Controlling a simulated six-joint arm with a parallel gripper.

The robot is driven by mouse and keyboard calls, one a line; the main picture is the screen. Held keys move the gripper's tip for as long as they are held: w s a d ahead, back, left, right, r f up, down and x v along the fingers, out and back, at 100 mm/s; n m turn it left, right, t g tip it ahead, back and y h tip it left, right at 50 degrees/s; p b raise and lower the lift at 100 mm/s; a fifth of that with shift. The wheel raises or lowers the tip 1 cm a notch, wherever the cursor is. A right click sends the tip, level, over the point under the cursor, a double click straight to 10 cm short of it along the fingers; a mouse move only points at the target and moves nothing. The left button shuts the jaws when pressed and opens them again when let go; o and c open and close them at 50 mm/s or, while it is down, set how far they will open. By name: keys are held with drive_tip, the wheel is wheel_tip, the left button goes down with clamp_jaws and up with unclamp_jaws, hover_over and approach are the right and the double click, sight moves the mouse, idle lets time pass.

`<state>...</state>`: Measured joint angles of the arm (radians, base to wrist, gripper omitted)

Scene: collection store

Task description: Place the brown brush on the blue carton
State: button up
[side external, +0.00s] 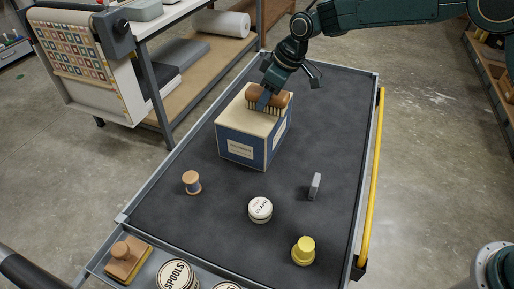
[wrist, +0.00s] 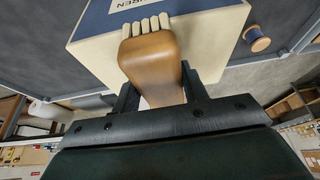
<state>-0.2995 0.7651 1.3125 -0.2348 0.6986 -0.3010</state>
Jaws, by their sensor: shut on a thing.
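The brown brush (side external: 280,94) has a rounded wooden back and pale bristles. It is at the top of the blue carton (side external: 247,147), which has a cream lid and white labels and stands on the cart. My gripper (side external: 266,97) is shut on the brush. In the wrist view the brush (wrist: 150,62) sits between the two fingers (wrist: 158,98), with its bristles toward the cream top of the carton (wrist: 95,57). I cannot tell whether the bristles touch the lid.
The cart's dark mat (side external: 180,232) holds a thread spool (side external: 191,182), a round white tin (side external: 260,209), a grey block (side external: 315,186) and a yellow-capped object (side external: 303,250). A wooden-handled brush (side external: 127,259) lies in the front tray. A yellow rail (side external: 369,185) runs along the right edge.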

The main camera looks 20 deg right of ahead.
drive_tip(key=shift+f, duration=0.1)
drive_tip(key=o, duration=1)
drive_tip(key=v, duration=1.1)
drive_tip(key=shift+s+d+r, duration=0.1)
drive_tip(key=shift+s+r, duration=0.05)
drive_tip(key=shift+r, duration=0.45)
